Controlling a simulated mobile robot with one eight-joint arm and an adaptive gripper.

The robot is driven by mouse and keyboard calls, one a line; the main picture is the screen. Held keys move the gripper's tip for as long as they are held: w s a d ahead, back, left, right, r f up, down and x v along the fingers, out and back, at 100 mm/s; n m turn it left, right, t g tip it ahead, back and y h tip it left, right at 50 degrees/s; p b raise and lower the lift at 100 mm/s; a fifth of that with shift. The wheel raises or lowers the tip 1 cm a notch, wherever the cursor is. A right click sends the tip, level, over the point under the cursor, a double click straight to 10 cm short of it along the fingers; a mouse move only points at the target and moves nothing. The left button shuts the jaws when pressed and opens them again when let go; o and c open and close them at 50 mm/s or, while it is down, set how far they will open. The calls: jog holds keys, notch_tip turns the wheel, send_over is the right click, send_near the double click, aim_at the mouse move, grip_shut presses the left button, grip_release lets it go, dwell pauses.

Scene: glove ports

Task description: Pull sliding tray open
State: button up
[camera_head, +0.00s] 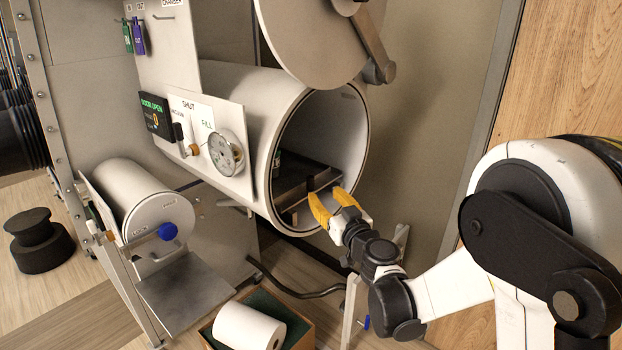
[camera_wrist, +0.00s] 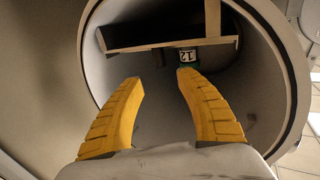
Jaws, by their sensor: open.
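The sliding tray (camera_head: 292,187) is a dark flat tray with a metal front edge, inside the open white cylindrical chamber (camera_head: 364,130). In the wrist view the tray (camera_wrist: 150,28) lies across the upper part of the round opening. A small dark upright piece (camera_head: 311,184) shows at the tray's front, perhaps its handle. My gripper (camera_head: 328,192) has yellow fingers, spread apart and empty, at the lower part of the chamber mouth. In the wrist view my gripper (camera_wrist: 160,76) points at the tray's front from outside. I cannot tell whether it touches the tray.
The round chamber door (camera_head: 325,38) hangs open above the mouth. A panel with a gauge (camera_head: 226,153) is on the chamber's side. A smaller cylinder (camera_head: 150,203) with a blue knob sits lower left. A box (camera_head: 295,335) holding a white roll (camera_head: 248,328) stands below.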

aim_at(312, 180)
jog(key=b+x, duration=0.2)
jog(key=x, duration=0.8)
jog(key=shift+w+a, duration=0.15)
grip_shut()
